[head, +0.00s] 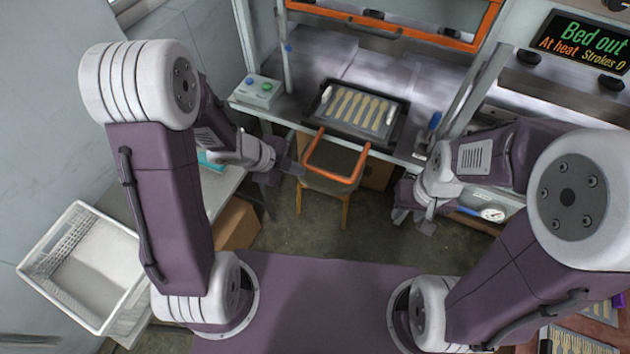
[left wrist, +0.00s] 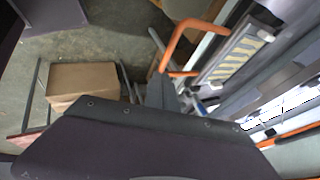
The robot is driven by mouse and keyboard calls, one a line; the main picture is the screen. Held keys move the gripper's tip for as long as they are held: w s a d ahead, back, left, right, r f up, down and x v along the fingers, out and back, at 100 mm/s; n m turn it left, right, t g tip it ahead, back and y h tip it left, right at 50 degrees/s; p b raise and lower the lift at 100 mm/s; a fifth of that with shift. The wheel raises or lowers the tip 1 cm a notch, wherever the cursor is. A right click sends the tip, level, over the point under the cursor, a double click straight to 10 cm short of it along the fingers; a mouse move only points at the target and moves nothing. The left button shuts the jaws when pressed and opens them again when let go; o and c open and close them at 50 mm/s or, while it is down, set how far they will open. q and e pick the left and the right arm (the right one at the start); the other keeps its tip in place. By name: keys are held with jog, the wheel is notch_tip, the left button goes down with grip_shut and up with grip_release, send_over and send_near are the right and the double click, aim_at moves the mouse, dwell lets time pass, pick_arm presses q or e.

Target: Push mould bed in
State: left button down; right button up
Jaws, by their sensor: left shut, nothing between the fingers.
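The mould bed (head: 398,122) is a dark-rimmed tray with a row of pale spoon shapes. It sits out at the front of the press, and the display reads "Bed out". Its orange handle (head: 335,179) juts toward me over the floor. The bed (left wrist: 262,34) and handle (left wrist: 183,32) also show in the left wrist view. My left gripper (head: 292,168) is shut and empty, just left of the handle, with a small apparent gap. Its fingers (left wrist: 161,92) point toward the handle in the wrist view. My right gripper (head: 414,220) is right of the handle, its fingers apart and empty.
An orange-edged guard (head: 395,30) is raised above the bed. A button box (head: 258,90) stands left of it. A display (head: 583,42) reads "At heat, Strokes 0". A wooden stool (head: 325,186) stands below the handle. A white crate (head: 85,262) is at left.

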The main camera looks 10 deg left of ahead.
pick_arm(q)
jog(key=w+a+b+x, duration=0.1)
jog(key=a+x, duration=0.1)
jog(key=x, duration=1.1)
jog(key=shift+w+f+n, duration=0.3)
